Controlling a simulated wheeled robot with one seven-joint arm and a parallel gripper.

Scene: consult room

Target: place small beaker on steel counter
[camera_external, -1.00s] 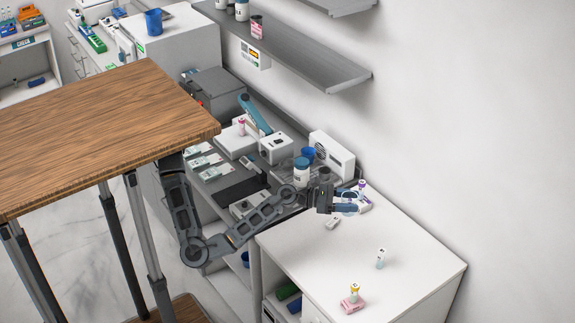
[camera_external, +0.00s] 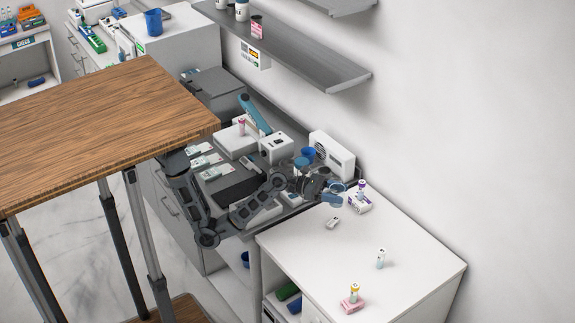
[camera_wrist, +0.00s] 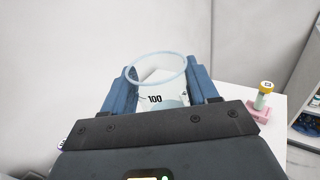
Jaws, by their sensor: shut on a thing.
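The small beaker (camera_wrist: 157,75) is clear, with a pale blue rim and a "100" mark. My gripper (camera_wrist: 160,90) is shut on it, one blue finger on each side. In the external view my gripper (camera_external: 334,194) is at the right end of the steel counter, near the white cabinet's back left corner. The beaker (camera_external: 338,187) is small there and partly hidden by the fingers. The grey steel counter (camera_external: 213,187) runs left and back from there, crowded with equipment and partly hidden by my arm.
The white cabinet top (camera_external: 330,260) holds a purple-capped bottle (camera_external: 361,188), a small vial (camera_external: 380,258) and a yellow-capped vial on a pink block (camera_external: 352,299). A white-and-grey device (camera_external: 333,154) and a blue cup (camera_external: 308,155) stand at the counter's back. A shelf (camera_external: 300,60) overhangs the counter.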

